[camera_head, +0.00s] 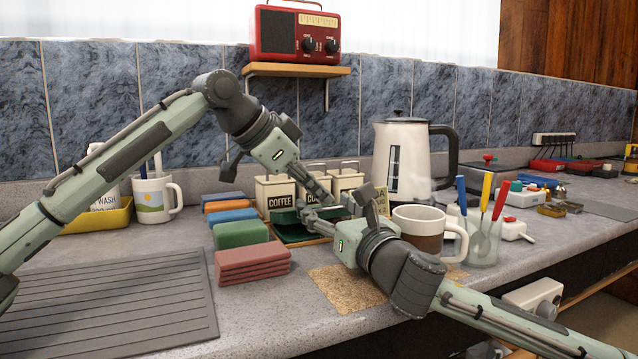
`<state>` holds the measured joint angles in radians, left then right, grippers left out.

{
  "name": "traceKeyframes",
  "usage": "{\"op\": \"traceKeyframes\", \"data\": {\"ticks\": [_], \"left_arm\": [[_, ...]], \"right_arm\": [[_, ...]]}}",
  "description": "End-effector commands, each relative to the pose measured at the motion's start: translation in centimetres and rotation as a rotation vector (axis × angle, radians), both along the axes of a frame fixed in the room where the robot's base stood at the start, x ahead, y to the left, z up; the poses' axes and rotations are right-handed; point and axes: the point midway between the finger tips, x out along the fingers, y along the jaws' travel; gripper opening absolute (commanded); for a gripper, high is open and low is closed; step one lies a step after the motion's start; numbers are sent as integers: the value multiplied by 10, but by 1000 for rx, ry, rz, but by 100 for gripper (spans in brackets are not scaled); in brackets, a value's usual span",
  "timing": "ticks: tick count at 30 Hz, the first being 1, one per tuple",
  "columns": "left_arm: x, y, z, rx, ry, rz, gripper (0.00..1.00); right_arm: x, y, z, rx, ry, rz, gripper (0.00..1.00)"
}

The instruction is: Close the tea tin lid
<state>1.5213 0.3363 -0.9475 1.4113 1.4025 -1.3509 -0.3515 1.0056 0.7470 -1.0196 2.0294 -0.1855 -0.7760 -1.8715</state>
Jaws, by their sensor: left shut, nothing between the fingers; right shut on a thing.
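A dark green open tin (293,234), which I take to be the tea tin, lies low on the counter in front of the cream canisters. A green panel, apparently its lid (284,216), stands tilted up at its back. My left gripper (327,199) reaches down from above, shut and empty, just above and behind the tin. My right gripper (305,213) reaches in from the right at the tin's upper edge and is shut on part of it. The fingers overlap the tin, so the exact part gripped is hard to tell.
Cream canisters (275,191) stand close behind. Stacked coloured blocks (241,234) are left of the tin. A brown-and-white mug (416,228), a kettle (399,160) and a glass of utensils (484,243) stand to the right. A cork mat (345,290) lies in front; a ribbed drainboard (110,310) is at left.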

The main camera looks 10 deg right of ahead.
Motion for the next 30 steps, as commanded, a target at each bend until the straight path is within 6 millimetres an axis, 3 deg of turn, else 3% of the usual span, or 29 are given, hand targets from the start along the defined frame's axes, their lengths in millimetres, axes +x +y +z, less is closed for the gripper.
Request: {"op": "traceKeyframes", "data": {"ticks": [19,20,22,30], "left_arm": [[-3,-1,-19,3,5,0,0],[-3,-1,-19,3,5,0,0],[-3,-1,-19,3,6,-1,0],[-3,-2,-20,0,7,-1,0]], "right_arm": [[1,0,-4,2,9,0,13],[0,0,-4,2,9,0,68],[0,0,-4,1,8,-1,76],[0,0,-2,1,3,0,76]]}}
